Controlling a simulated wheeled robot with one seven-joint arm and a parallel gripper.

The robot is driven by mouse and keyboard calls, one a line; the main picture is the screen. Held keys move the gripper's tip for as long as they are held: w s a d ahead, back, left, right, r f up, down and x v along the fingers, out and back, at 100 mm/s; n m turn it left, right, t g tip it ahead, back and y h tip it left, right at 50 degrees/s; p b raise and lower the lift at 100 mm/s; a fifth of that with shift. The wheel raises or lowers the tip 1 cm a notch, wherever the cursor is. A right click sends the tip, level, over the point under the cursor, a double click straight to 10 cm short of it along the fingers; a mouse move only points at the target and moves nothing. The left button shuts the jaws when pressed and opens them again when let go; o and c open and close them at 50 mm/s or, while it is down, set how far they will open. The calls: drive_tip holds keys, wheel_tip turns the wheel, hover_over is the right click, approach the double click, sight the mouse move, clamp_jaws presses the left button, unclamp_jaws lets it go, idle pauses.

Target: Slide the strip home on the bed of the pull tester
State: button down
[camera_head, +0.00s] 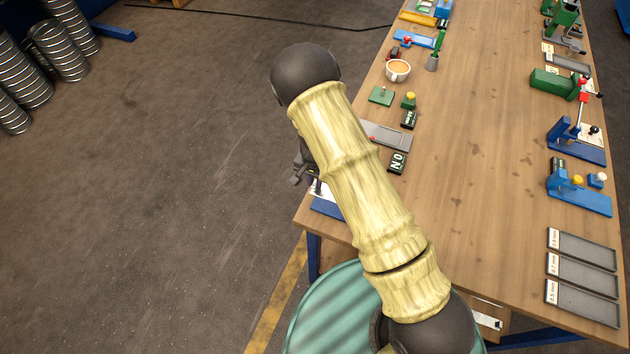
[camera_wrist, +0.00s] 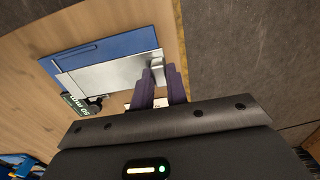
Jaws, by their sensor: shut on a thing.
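In the wrist view, a bright metal strip (camera_wrist: 105,80) lies flat along the near side of a blue plate (camera_wrist: 115,48), which I take as the pull tester's bed. My gripper (camera_wrist: 162,72) is shut at the strip's right end, its two purple fingers around a small bright metal part there. Whether the strip's far left end touches a stop is unclear. In the head view, my arm covers most of this spot. A blue base edge (camera_head: 327,207) shows at the table's near left corner, and the dark part of my gripper (camera_head: 300,168) is beside it.
In the wrist view, a black knob (camera_wrist: 95,102) and a dark green display (camera_wrist: 76,105) are close to the strip's left end. The table edge runs just right of the blue plate. In the head view, a grey tray (camera_head: 390,135) and a NO sign (camera_head: 397,162) stand beyond my arm.

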drive_tip(key=shift+r+p, duration=0.45)
drive_tip(key=shift+r, duration=0.45)
drive_tip(key=d+n+b, duration=0.1)
drive_tip(key=d, duration=0.5)
drive_tip(key=d+f+n+b, duration=0.1)
drive_tip(key=d, duration=0.5)
drive_tip(key=d+n+b, duration=0.1)
drive_tip(key=d+n, duration=0.1)
drive_tip(key=d, duration=0.4)
drive_tip(key=shift+w+d+f, duration=0.1)
drive_tip(key=shift+d+f, duration=0.2)
drive_tip(key=shift+d, duration=0.05)
drive_tip(key=shift+w+a, duration=0.1)
